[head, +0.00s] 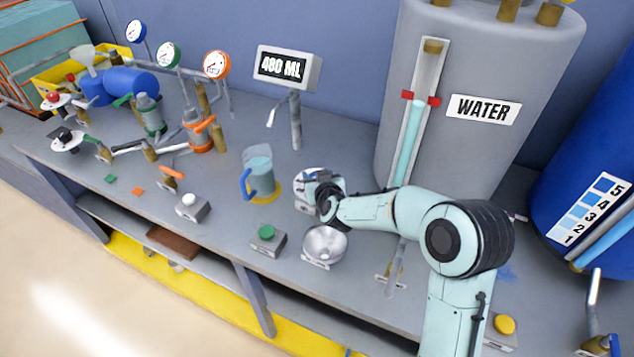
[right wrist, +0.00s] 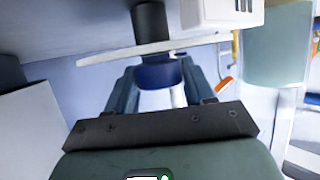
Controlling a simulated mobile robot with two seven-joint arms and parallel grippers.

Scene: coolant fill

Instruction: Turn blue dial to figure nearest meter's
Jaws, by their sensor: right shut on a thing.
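The meter (head: 283,66) is a white box on a post with a dark display reading 480 ML. A round white dial plate (head: 304,178) stands on the bench below and right of it, largely covered by my right gripper (head: 324,197). In the right wrist view, a blue knob (right wrist: 160,75) sits between the two fingers, below the edge of a white plate (right wrist: 150,50). My right gripper is shut on this blue dial. The dial's figures and pointer setting cannot be read. My left gripper is not in view.
A clear jug with a blue handle (head: 259,178) stands left of the dial. A steel bowl-like funnel (head: 324,244) and a green button (head: 266,233) are in front. The grey WATER tank (head: 475,95) rises behind my right arm. Valves and gauges crowd the left.

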